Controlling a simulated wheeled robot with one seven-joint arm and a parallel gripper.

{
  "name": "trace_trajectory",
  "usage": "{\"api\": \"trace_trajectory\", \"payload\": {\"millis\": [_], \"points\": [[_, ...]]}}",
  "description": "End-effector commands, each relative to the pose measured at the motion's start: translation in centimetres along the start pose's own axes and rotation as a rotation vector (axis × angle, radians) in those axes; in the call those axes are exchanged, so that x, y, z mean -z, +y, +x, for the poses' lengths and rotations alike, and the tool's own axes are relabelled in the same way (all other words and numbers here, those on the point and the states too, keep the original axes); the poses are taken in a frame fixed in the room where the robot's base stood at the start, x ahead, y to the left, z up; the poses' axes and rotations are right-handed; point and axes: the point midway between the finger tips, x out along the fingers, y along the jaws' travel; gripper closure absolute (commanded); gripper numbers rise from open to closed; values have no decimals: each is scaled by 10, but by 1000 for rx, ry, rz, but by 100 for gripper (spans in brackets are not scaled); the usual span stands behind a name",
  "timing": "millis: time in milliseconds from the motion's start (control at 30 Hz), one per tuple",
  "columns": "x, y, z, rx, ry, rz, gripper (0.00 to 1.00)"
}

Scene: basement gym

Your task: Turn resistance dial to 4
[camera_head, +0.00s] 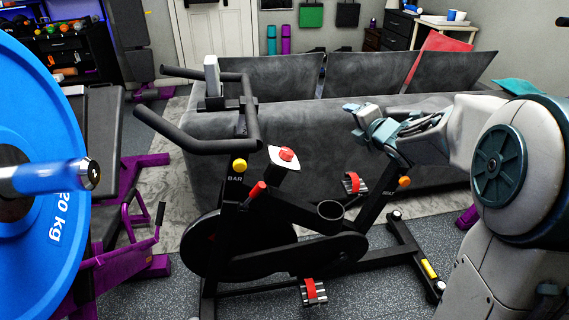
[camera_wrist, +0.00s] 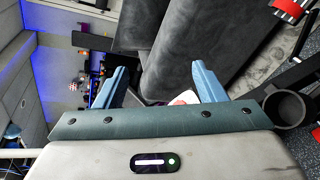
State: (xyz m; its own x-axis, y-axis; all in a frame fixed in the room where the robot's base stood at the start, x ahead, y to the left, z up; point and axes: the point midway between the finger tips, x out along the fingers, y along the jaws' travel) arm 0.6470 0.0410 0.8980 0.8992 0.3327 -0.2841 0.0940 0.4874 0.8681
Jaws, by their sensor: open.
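The exercise bike (camera_head: 275,245) stands in the middle of the head view. Its resistance dial (camera_head: 286,154) appears as a red knob on a white-topped mount behind the handlebars. Any numbers on it are too small to read. My gripper (camera_head: 354,119) is open and empty, to the right of the dial and apart from it, above the seat end of the bike. In the wrist view, my gripper (camera_wrist: 160,75) shows two blue fingers spread apart. A red bit of the dial (camera_wrist: 182,99) shows between them, nearer the right finger and partly hidden by the gripper body.
A red lever (camera_head: 257,190) sits below the dial, and a cup holder (camera_head: 330,210) is to its right. The handlebars (camera_head: 200,140) reach left. A grey sofa (camera_head: 310,120) stands close behind. A blue weight plate (camera_head: 35,110) fills the left edge.

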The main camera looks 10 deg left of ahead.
Motion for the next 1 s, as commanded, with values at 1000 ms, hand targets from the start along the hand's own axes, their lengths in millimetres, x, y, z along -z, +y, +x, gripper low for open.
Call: {"api": "trace_trajectory", "payload": {"millis": [1000], "points": [[150, -63, 108, -779, 312, -874, 36]]}}
